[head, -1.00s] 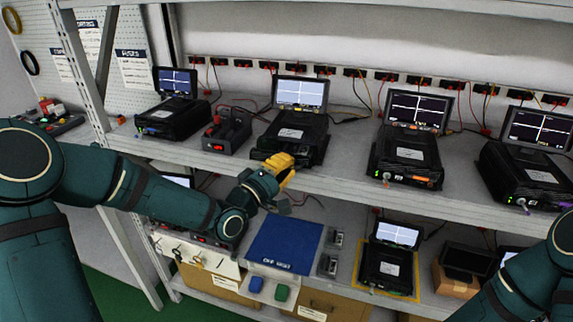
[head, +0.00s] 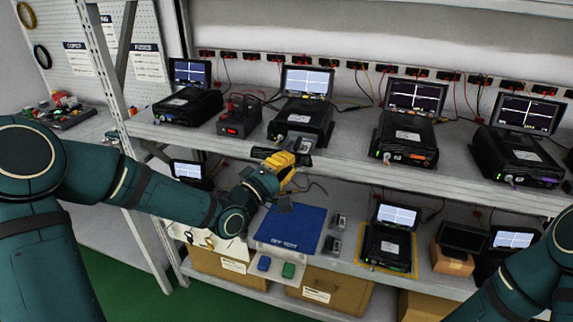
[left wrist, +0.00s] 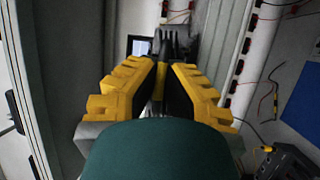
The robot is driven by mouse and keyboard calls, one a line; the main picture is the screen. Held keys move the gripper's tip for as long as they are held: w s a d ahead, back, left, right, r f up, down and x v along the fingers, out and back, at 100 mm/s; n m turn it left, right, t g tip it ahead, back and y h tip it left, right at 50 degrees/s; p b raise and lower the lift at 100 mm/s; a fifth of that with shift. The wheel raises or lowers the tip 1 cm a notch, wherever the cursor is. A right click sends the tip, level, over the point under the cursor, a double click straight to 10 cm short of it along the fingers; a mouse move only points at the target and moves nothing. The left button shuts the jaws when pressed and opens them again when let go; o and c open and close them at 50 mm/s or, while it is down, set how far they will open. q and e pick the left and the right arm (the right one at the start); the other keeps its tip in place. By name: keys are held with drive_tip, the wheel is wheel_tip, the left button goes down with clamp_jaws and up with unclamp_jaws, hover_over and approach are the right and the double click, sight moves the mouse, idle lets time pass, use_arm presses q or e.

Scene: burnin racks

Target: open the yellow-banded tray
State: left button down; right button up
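The tray (head: 299,144) shows as a grey strip standing out from the front of the black unit second along the upper shelf (head: 303,120). Its dark front bar (head: 290,156) is at my left gripper (head: 283,164), whose yellow fingers partly cover it. In the left wrist view the left gripper (left wrist: 160,82) has its black fingertips close together around a narrow yellow piece (left wrist: 159,80), which looks like the tray's banded front. The tray's inside is mostly hidden. My right gripper is out of view; only its arm shows at lower right.
Similar black units with screens stand on the upper shelf, including an orange-marked one (head: 407,140). A charger-like block (head: 239,118) is just left of the tray's unit. Below are a blue mat (head: 290,228) and another unit (head: 387,245). Open space lies before the shelf edge.

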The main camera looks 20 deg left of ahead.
use_arm(q)
drive_tip(key=c, duration=1.1)
unclamp_jaws()
drive_tip(key=v, duration=1.2)
drive_tip(key=shift+s, duration=0.1)
drive_tip(key=d+f+m+g+y, duration=0.2)
drive_tip(key=d+f+g, duration=0.2)
drive_tip(key=f, duration=0.7)
drive_tip(key=d+f+m+g+y, duration=0.1)
drive_tip(key=d+f+m+g, duration=0.2)
drive_tip(key=f, duration=0.7)
drive_tip(key=s+d+f+m+g, duration=0.1)
drive_tip(key=s+f+g, duration=0.2)
drive_tip(key=s+f, duration=0.1)
drive_tip(key=s+d+f+m+g+y, duration=0.1)
drive_tip(key=s+d+f+m+g, duration=0.1)
drive_tip(key=s+f, duration=0.3)
drive_tip(key=s+d+f+m+g, duration=0.2)
drive_tip(key=s+f+g, duration=0.2)
drive_tip(key=shift+s+f+y, duration=0.2)
drive_tip(key=shift+s+y, duration=0.1)
